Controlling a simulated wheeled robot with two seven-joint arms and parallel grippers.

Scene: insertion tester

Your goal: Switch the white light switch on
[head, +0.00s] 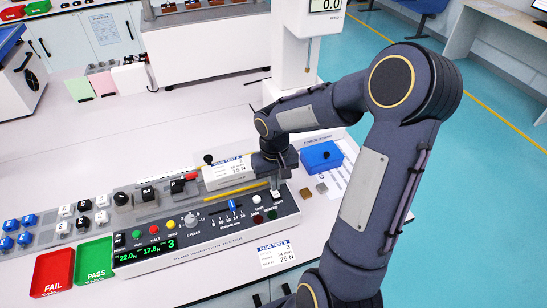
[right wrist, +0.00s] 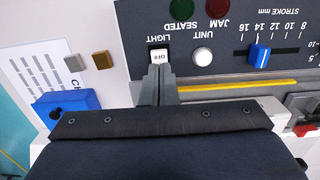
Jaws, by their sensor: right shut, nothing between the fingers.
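The white light switch (right wrist: 159,56) sits on the dark tester panel, labelled LIGHT, and its face reads OFF in the right wrist view. My right gripper (right wrist: 158,76) is shut and empty, with its fingertips at the near edge of the switch; I cannot tell if they touch it. In the head view the right gripper (head: 276,186) points down at the panel's right end, above the small switch (head: 277,194). The plug insertion tester (head: 190,246) has a green display, coloured buttons and a blue slider. My left gripper is not in view.
A white UNIT button (right wrist: 202,56) and the blue stroke slider (right wrist: 260,54) lie near the switch. A blue box (head: 321,156) and small metal blocks stand right of the tester. Red FAIL (head: 52,272) and green PASS (head: 95,261) trays and several plugs lie left.

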